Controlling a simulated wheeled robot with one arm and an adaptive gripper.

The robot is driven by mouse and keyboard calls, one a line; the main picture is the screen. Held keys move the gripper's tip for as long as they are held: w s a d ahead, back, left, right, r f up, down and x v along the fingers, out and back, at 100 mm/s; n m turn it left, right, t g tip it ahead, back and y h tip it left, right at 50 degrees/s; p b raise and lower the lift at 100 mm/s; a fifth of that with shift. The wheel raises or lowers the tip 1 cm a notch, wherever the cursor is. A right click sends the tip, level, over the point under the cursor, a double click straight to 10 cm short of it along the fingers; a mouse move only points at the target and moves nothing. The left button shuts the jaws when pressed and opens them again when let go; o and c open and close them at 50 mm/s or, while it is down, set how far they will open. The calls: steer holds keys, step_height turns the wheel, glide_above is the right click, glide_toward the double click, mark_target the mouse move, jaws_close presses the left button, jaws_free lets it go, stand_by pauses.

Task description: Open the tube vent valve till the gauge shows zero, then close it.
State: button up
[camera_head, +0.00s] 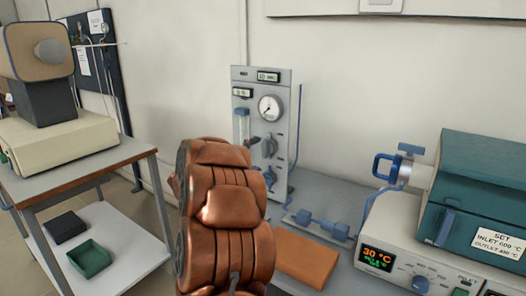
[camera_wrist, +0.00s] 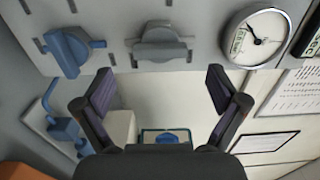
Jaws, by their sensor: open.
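A grey gas panel (camera_head: 240,80) stands against the wall. It carries a round white gauge (camera_head: 270,108), a grey knob (camera_head: 270,145) below it and a blue knob (camera_head: 270,178) lowest. In the wrist view the gauge (camera_wrist: 258,38) is upper right, the grey knob (camera_wrist: 160,42) top middle and the blue knob (camera_wrist: 68,50) upper left. The gauge's reading is too small to tell. My gripper (camera_wrist: 160,86) is open and empty, its fingertips below the grey knob in the picture. My copper arm hides the gripper in the head view. I cannot tell which knob is the tube vent valve.
A teal furnace (camera_head: 485,165) with a blue-fitted tube end stands right; its controller display (camera_head: 377,257) shows 30 °C. A blue fitting (camera_head: 322,224) and an orange block (camera_head: 307,262) lie on the bench. A trolley (camera_head: 60,180) stands left.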

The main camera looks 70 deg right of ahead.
mark_target(264, 150)
steer(key=shift+x, duration=2.35)
steer(key=c, duration=1.1)
steer(key=shift+p, duration=0.3)
steer(key=shift+c, duration=0.2)
